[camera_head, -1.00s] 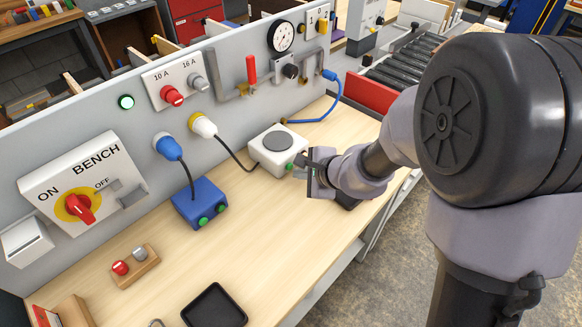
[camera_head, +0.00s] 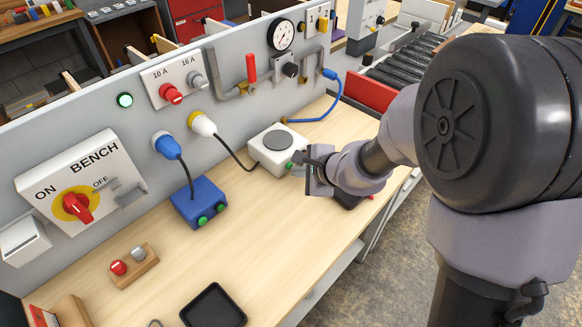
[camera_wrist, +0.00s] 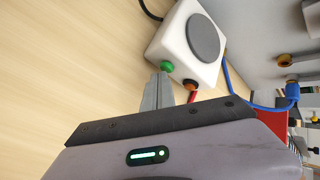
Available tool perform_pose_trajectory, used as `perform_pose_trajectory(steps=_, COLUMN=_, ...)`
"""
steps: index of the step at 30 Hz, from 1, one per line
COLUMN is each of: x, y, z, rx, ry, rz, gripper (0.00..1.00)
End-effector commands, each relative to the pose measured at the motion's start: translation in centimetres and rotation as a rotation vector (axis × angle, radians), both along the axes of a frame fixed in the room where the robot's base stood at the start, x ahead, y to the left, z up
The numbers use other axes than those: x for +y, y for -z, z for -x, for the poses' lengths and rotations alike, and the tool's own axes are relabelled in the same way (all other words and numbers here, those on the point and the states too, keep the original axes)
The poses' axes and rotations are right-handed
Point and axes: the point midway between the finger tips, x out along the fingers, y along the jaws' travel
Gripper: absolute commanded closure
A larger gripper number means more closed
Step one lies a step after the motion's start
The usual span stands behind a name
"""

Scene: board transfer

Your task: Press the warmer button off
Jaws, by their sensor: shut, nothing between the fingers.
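The warmer (camera_head: 277,149) is a white box with a round dark grey plate on top, on the wooden bench against the grey panel. Its green button (camera_head: 290,166) is on the side facing my gripper. In the wrist view the warmer (camera_wrist: 171,40) shows at the top, with the green button (camera_wrist: 166,66) lit and a smaller orange-brown knob (camera_wrist: 189,85) beside it. My gripper (camera_head: 299,157) is shut and empty. In the wrist view its fingertips (camera_wrist: 164,76) are right at the green button; I cannot tell whether they touch it.
A black cable runs from the warmer to a white-yellow plug (camera_head: 202,124). A blue box (camera_head: 199,203) with green buttons stands to the left. A blue hose (camera_head: 330,108) lies behind the warmer. The bench front is mostly clear, with a black tray (camera_head: 214,306).

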Motion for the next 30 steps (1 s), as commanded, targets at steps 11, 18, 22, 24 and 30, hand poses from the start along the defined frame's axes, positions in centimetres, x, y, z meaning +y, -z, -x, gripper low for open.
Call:
perform_pose_trajectory(steps=11, x=-0.9, y=0.1, z=0.6, rx=-0.001, ry=0.001, rz=0.000, gripper=1.00)
perform_pose_trajectory(steps=18, x=-3.6, y=0.2, z=2.7, rx=0.000, ry=0.002, rz=0.001, gripper=1.00)
perform_pose_trajectory(steps=22, x=-4.8, y=0.0, z=3.7, rx=0.000, ry=0.003, rz=0.000, gripper=1.00)
perform_pose_trajectory(steps=24, x=-5.1, y=0.0, z=4.0, rx=0.000, ry=0.001, rz=0.000, gripper=1.00)
perform_pose_trajectory(steps=30, x=-5.1, y=0.0, z=4.0, rx=0.000, ry=-0.001, rz=0.001, gripper=1.00)
